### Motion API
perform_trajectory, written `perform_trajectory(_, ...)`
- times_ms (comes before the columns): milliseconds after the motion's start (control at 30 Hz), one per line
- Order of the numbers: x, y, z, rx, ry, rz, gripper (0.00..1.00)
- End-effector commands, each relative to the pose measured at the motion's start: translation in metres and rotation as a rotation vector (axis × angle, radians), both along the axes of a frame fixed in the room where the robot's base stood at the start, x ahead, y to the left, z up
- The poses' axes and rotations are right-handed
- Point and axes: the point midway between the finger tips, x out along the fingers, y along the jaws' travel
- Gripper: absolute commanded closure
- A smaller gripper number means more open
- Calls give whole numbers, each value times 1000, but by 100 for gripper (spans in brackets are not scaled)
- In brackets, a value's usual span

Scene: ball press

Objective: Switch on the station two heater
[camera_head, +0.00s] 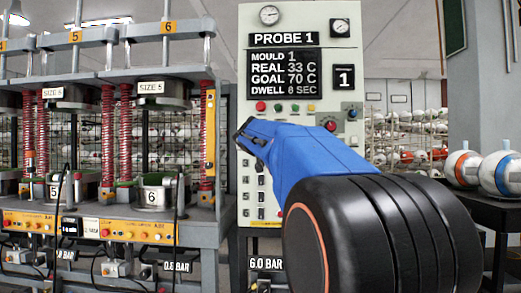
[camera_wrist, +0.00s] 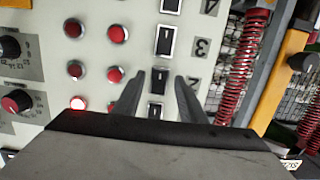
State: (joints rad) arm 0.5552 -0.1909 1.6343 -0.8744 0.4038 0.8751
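The control panel (camera_head: 270,90) is a tall pale cabinet with a PROBE 1 display. Its numbered rocker switches run down its lower left in the head view; my gripper (camera_head: 244,135) covers the upper ones there. In the wrist view, the panel appears turned, with switch 3 (camera_wrist: 165,40) beside its label. My fingers are apart and empty. Contact with the panel cannot be told. A red lamp (camera_wrist: 78,103) glows in the nearest row; the other red lamps look unlit.
The press frame (camera_head: 120,75) with red springs stands left of the panel. A dark table (camera_head: 490,208) with balls (camera_head: 463,168) stands at right.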

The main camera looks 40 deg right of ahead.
Motion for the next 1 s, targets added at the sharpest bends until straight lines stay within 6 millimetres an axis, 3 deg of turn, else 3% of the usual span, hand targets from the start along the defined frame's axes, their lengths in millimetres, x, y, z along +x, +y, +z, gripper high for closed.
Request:
perform_trajectory(700, -83, 98, 18, -1, -2, 3, 62)
perform_trajectory(1000, -106, 123, 22, -1, -1, 1, 62)
